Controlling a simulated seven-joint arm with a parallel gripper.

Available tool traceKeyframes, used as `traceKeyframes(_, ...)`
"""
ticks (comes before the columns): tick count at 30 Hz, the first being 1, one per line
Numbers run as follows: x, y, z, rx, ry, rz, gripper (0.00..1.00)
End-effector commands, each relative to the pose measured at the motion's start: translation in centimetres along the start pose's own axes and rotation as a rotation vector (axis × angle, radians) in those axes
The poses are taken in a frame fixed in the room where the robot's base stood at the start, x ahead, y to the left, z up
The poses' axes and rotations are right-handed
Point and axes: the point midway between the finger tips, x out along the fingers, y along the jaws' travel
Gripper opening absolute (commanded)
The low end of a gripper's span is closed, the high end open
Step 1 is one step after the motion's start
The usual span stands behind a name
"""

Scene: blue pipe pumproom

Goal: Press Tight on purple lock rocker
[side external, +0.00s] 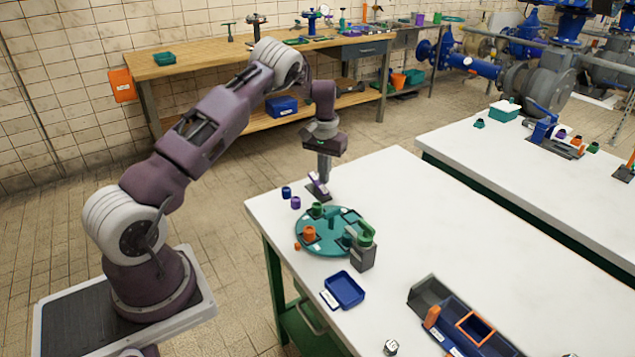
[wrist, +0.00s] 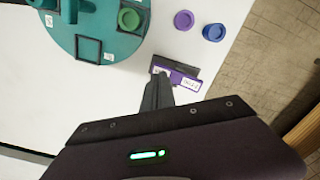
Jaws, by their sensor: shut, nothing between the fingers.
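The purple lock rocker (wrist: 177,76) sits on a dark base at the table edge, with a white label at its right end and a smaller white patch at its left. The lettering is too small to read surely. It also shows in the side view (side external: 317,183), tilted, under my gripper (side external: 323,180). My gripper is shut and empty, pointing down. In the wrist view the fingertips (wrist: 161,77) overlap the rocker's left-middle part and hide some of it. I cannot tell whether they touch it.
A teal round tray (side external: 341,245) with green and orange pieces stands close by. A purple cylinder (wrist: 183,20) and a blue cylinder (wrist: 213,32) stand near the table edge. A blue tray (side external: 346,288) lies farther forward. The white table's (side external: 430,220) middle is clear.

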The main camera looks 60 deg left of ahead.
Motion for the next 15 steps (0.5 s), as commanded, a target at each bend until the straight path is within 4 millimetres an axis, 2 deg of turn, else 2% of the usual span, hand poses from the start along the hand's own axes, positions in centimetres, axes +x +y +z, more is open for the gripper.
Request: traceKeyframes(15,-5.8,0.0,0.0,-0.001,0.001,0.0,0.0)
